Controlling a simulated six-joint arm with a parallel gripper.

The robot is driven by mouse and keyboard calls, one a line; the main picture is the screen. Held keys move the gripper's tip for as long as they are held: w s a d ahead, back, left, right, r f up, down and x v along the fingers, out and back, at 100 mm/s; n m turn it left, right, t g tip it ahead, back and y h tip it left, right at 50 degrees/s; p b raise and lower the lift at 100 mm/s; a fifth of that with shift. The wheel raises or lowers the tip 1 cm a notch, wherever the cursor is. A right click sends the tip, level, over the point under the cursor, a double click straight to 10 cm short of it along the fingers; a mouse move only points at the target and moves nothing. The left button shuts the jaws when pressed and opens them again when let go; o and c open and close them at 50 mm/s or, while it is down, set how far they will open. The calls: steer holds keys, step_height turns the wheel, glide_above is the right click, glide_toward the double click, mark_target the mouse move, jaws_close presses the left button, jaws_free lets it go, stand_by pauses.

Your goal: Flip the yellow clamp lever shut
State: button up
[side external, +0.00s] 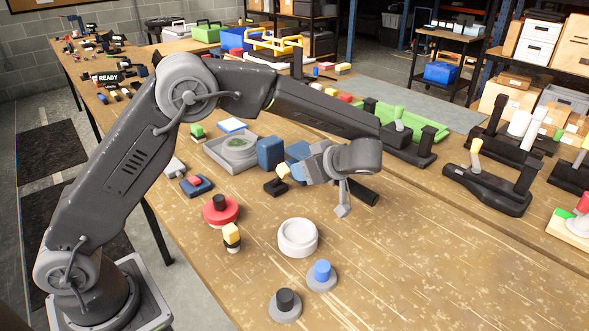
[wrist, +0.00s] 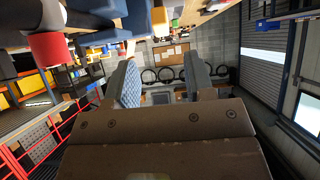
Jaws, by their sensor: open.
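A small black clamp (side external: 275,187) with a pale yellow lever tip (side external: 283,171) sits on the wooden table beside two blue blocks. The lever is tilted up. My gripper (side external: 314,165) is just right of it, held level above the table with its fingers toward the clamp, apart from it as far as I can tell. In the wrist view my gripper (wrist: 160,75) is open, with nothing between its fingers. A larger black fixture (side external: 488,190) with a yellowish raised handle (side external: 476,147) stands farther right. I cannot tell for sure which lever is the task's.
Blue blocks (side external: 271,153) and a grey round-dish tray (side external: 233,149) stand behind the small clamp. A red puck (side external: 221,210), a yellow-black piece (side external: 232,237), a white ring (side external: 298,237) and blue (side external: 322,275) and black (side external: 285,304) knobs lie in front.

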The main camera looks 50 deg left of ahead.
steer(key=shift+v, duration=2)
